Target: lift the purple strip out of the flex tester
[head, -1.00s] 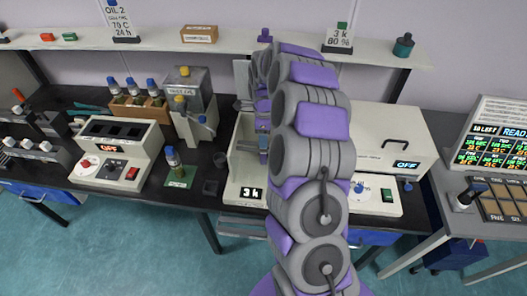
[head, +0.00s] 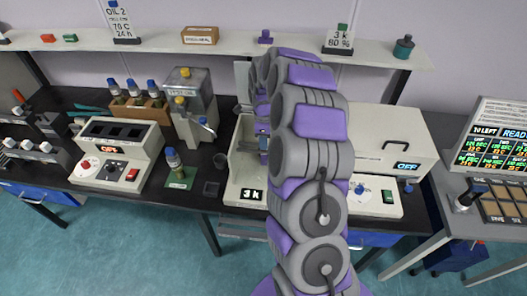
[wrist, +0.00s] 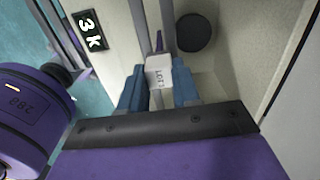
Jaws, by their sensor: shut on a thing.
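The flex tester (head: 252,195) is the beige machine with the "3 k" display, behind and left of my arm in the head view. In the wrist view its display (wrist: 89,30) is at the upper left. My gripper (wrist: 158,84) has its blue fingers shut on a white tab with "LOT" lettering (wrist: 158,73). A narrow purple tip of the strip (wrist: 159,42) shows just beyond the tab, between two grey upright parts of the tester. The strip's lower part is hidden, so I cannot tell whether it is free of the tester. In the head view my arm covers much of the gripper.
A dark round part (wrist: 195,33) lies beside the grey uprights. A beige box with a handle (head: 385,140) stands close on the right. A dispenser (head: 191,105) and a small bottle (head: 173,160) stand on the left. A shelf (head: 230,42) runs behind the arm.

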